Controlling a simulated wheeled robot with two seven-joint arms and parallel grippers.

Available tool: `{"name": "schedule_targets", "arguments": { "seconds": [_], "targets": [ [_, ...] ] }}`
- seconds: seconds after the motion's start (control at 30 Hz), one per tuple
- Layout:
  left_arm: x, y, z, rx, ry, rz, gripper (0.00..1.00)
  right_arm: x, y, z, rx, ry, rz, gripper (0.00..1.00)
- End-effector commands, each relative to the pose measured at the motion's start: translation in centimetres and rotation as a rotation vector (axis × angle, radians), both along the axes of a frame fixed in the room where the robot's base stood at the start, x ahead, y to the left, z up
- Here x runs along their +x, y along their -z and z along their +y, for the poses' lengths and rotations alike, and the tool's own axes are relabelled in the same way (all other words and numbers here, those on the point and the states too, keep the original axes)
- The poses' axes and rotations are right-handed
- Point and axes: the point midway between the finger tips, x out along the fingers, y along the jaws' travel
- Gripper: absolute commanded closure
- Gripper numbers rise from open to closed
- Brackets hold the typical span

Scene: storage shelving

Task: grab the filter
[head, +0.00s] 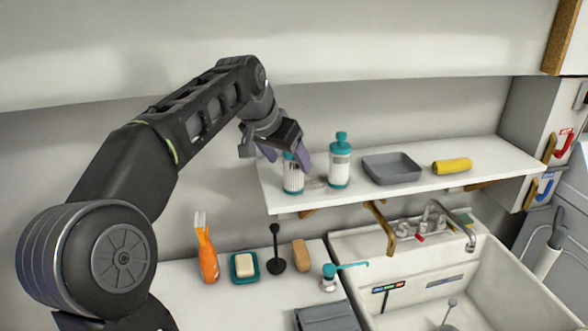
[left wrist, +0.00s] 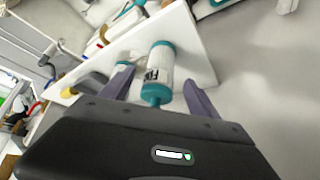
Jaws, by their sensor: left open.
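In the left wrist view a filter with dark lettering (left wrist: 159,62) lies between the open fingers (left wrist: 157,88). I cannot tell whether the fingers touch it. My right gripper is not in view.
The shelf (head: 440,191) also holds a grey tray (head: 391,168) and a yellow roll (head: 452,166). Below are an orange bottle (head: 208,258), a soap dish (head: 244,270), a black plunger-like tool (head: 276,250), a brown block (head: 302,255) and a sink (head: 470,285). An upper cabinet overhangs the shelf.

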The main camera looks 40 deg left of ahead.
Motion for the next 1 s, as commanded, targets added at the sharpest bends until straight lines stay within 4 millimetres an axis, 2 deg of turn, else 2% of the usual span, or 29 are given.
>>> {"name": "schedule_targets", "arguments": {
  "seconds": [0.3, 0.7, 1.0],
  "targets": [
    [0.1, 0.2, 0.0, 0.000, 0.000, 0.000, 0.30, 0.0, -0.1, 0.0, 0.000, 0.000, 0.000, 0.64],
    [2.6, 4.3, 0.3, 0.000, 0.000, 0.001, 0.30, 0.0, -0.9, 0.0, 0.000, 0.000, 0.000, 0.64],
    [2.8, 4.5, 0.3, 0.000, 0.000, -0.001, 0.30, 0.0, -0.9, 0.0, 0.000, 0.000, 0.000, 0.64]
  ]
}}
